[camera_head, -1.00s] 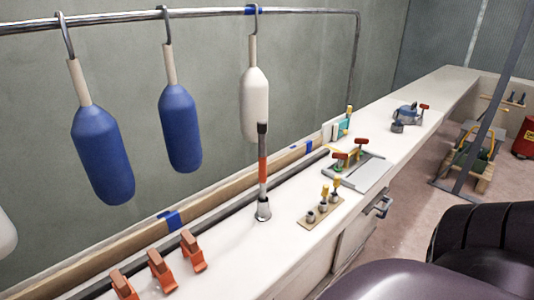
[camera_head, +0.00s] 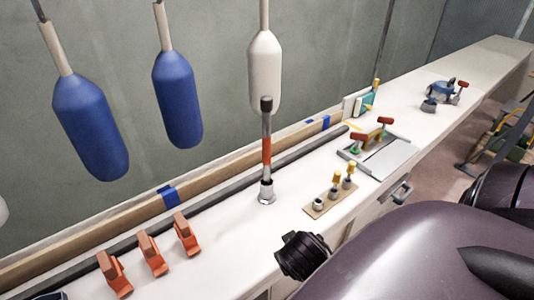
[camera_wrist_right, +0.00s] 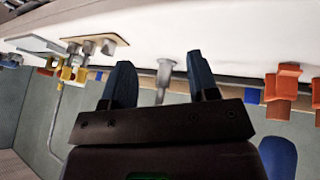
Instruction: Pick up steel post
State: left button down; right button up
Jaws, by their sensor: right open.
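The steel post (camera_head: 267,125) stands upright on the white bench in the head view. It has a dark top, an orange-red band and a flared metal foot. In the head view a dark part of my arm is low at the centre, short of the post. My left gripper is in neither view.
Several orange clamps (camera_head: 149,253) stand left of the post. A small board with fittings (camera_head: 325,206) lies to its right, with a grey plate (camera_head: 388,158) beyond. A dark rail (camera_head: 220,203) runs behind. Blue and white fenders (camera_head: 264,75) hang at the back.

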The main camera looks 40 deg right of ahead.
jog(key=w+d+r+m+h, duration=0.2)
jog(key=w+r+m+h, duration=0.1)
jog(key=w, duration=0.2)
jog(key=w+d+r+m+h, duration=0.2)
jog(key=w+d+h, duration=0.1)
jog(key=w, duration=0.3)
jog(key=m+h, duration=0.7)
send_near(264, 130)
jog(key=s+x, duration=0.1)
jog(key=x, duration=0.2)
jog(key=shift+t, duration=0.4)
jog(key=x, duration=0.3)
jog(key=p+x, duration=0.1)
jog(key=x, duration=0.5)
jog(key=shift+w+p, duration=0.3)
jog(key=shift+w+d+f, duration=0.15)
jog(key=shift+d, duration=0.4)
jog(key=shift+c, duration=0.3)
grip_shut()
